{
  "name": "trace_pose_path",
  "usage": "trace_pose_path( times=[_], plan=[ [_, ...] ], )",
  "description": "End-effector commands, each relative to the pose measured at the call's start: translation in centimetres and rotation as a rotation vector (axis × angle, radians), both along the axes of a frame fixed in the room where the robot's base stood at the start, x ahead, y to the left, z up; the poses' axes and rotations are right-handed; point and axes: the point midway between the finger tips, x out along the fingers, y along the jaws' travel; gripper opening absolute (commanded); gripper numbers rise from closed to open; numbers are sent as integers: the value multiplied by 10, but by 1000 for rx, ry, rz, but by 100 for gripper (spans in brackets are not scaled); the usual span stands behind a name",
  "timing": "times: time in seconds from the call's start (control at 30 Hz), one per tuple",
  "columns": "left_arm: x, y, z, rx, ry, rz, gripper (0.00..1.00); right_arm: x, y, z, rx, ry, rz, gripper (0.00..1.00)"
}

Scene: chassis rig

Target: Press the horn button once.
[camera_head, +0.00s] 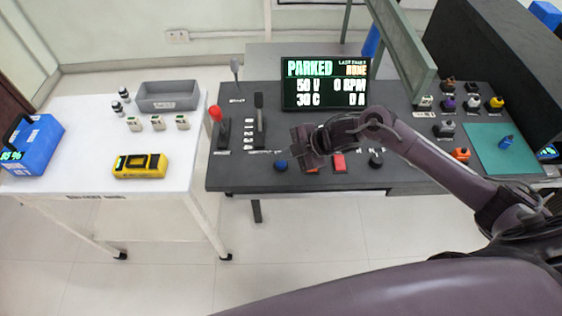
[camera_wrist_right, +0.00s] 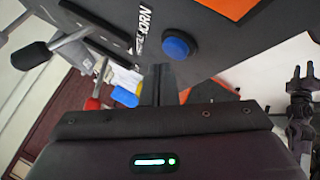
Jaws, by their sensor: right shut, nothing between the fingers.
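The horn button is a round blue button (camera_head: 280,165) near the front edge of the dark console. In the right wrist view the blue button (camera_wrist_right: 177,47) stands on a dark base beside the printed word HORN. My right gripper (camera_head: 301,150) is shut and empty, just right of the button in the head view. In the right wrist view its closed fingertips (camera_wrist_right: 161,70) point toward the panel, just below and left of the button. A small gap shows between them, and I see no contact.
A red-topped lever (camera_head: 216,114) and a black lever (camera_head: 259,108) stand to the left. A display reading PARKED (camera_head: 325,84) stands behind. A white table (camera_head: 80,130) is farther left.

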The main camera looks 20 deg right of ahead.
Motion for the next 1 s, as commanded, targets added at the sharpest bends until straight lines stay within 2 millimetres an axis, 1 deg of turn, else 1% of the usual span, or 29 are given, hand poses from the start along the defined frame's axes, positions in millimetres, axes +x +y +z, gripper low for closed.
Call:
trace_pose_path(
  times=[0.6, 0.87, 1.0],
  plan=[
    [0, 0, 0, 0, 0, 0, 36, 0, 0, 0, 0, 0, 0, 0],
    [0, 0, -5, 1, 0, 1, 36, 0, 0, -8, 0, 0, 0, 0],
    [0, 1, -5, 1, 0, 1, 36, 0, 0, -8, 0, -1, -1, 0]
  ],
)
